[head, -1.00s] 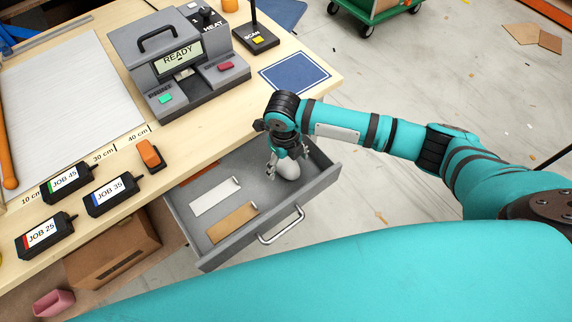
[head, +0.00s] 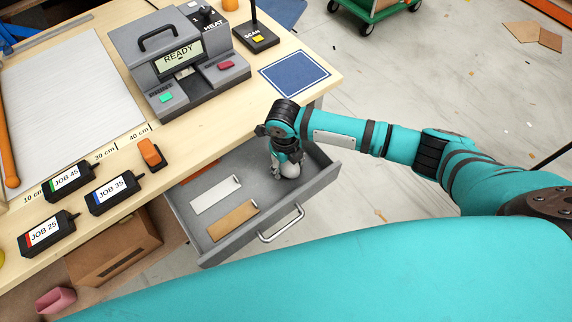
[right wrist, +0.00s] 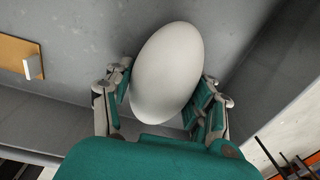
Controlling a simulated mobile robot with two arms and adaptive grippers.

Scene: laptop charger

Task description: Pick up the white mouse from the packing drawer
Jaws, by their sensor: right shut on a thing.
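The white mouse (right wrist: 168,72) is a smooth oval in the right wrist view, between the two fingers of my right gripper (right wrist: 163,105). Both fingers press against its sides. In the head view the mouse (head: 290,170) shows partly below my right gripper (head: 285,163), in the right part of the open grey packing drawer (head: 325,180). The gripper hides some of it. I cannot tell whether it touches the drawer floor. My left gripper is not in view.
A white strip (head: 215,195) and a tan strip (head: 232,221) lie in the drawer's left part. The drawer has a metal handle (head: 281,226) at its front. Above it, the wooden table (head: 215,135) carries a grey heat machine (head: 180,65) and several black job blocks (head: 112,195).

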